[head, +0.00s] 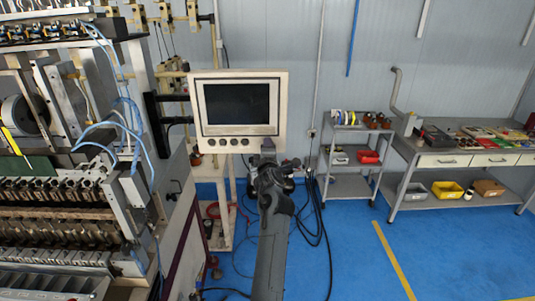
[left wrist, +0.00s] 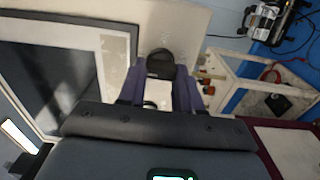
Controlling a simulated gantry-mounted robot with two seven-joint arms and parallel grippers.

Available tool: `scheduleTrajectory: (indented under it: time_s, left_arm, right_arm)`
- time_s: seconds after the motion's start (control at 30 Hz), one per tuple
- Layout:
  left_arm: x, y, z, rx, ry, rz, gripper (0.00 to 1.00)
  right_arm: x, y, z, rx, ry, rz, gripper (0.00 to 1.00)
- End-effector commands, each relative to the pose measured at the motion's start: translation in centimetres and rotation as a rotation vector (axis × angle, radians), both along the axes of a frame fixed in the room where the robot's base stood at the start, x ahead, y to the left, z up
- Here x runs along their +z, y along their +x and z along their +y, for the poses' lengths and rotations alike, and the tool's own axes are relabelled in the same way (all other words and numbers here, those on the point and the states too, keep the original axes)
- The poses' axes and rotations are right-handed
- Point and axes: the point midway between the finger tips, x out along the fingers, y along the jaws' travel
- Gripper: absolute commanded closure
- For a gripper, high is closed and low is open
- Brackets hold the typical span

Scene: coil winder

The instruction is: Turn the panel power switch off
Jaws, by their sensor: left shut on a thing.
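The control panel (head: 283,100) is a cream box with a dark screen (head: 237,104) and a row of several dark round knobs (head: 234,142) along its lower edge. My left gripper (head: 268,147) is at the panel's lower right corner and hides that part of the row. In the left wrist view, a black round switch knob (left wrist: 160,63) sits between the two purple-grey fingers of my left gripper (left wrist: 158,85). The fingers are shut on the knob. The knob's setting cannot be read. My right gripper is not in view.
The coil winding machine (head: 70,210) fills the left side. A grey shelf cart (head: 349,185) and a workbench (head: 450,158) with tools and bins stand at the right. Dark cables (head: 320,215) hang behind my arm. The blue floor (head: 350,260) at the right is clear.

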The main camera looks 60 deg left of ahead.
Motion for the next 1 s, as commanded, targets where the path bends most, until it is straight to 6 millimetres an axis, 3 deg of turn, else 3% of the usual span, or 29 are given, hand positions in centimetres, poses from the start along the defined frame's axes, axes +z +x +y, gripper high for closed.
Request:
scheduleTrajectory:
  time_s: [0.57,0.6,0.73,0.77,1.0]
  left_arm:
    - [-0.03,0.02,-0.02,0.000,-0.021,-0.032,0.96]
    - [-0.03,0.02,-0.02,0.000,-0.021,-0.032,0.65]
    - [-0.03,0.02,-0.02,0.000,-0.021,-0.032,0.45]
    - [-0.03,0.02,-0.02,0.000,-0.020,-0.031,0.40]
    - [-0.02,0.01,-0.02,0.000,-0.019,-0.032,0.40]
  right_arm:
    - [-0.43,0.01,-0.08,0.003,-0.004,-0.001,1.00]
    - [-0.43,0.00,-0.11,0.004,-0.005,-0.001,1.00]
    - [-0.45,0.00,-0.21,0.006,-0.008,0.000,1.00]
    - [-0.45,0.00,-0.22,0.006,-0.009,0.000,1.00]
    - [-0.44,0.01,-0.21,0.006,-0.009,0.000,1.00]
